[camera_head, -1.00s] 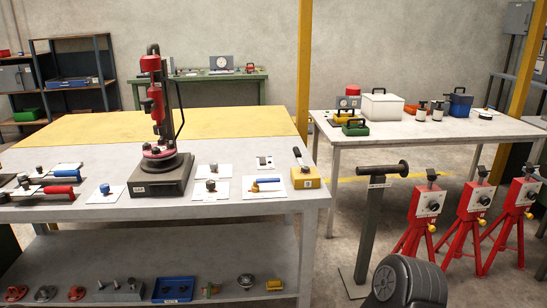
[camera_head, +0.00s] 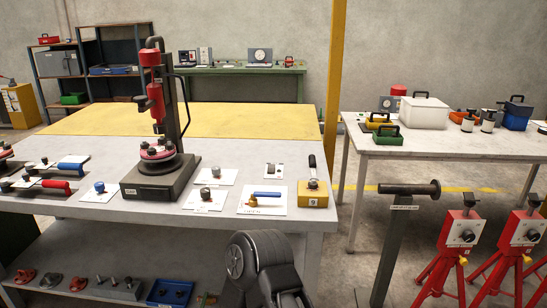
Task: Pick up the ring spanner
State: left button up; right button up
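I cannot tell for certain which tool is the ring spanner. On the near workbench (camera_head: 110,207), a blue-handled tool (camera_head: 73,165) and a red-handled tool (camera_head: 56,186) lie on white cards at the left. Another blue-handled tool (camera_head: 266,194) with a brass-coloured end lies on a white card right of the press. The tool ends are too small to make out. Neither gripper shows. A dark rounded part at the bottom centre looks like one of my arm links and covers part of the bench front.
A black press with red parts (camera_head: 152,90) stands on the bench. A yellow block (camera_head: 313,193) sits near its right edge. A post stand (camera_head: 397,240) and red tripods (camera_head: 462,235) stand on the floor at right. A second table (camera_head: 440,147) stands behind them.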

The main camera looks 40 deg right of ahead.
aim_at(312, 160)
jog(key=l+u, duration=0.1)
jog(key=l, duration=0.4)
jog(key=k+l, duration=0.1)
jog(key=l, duration=0.45)
jog(key=l+u, duration=0.15)
jog(key=l, duration=0.35)
jog(key=k+l, duration=0.1)
jog(key=l, duration=0.4)
jog(key=k+l+u, duration=0.15)
jog(key=l, duration=0.35)
jog(key=l+u, duration=0.1)
jog(key=l, duration=0.4)
jog(key=k+l, duration=0.15)
jog(key=l, duration=0.35)
jog(key=u, duration=0.05)
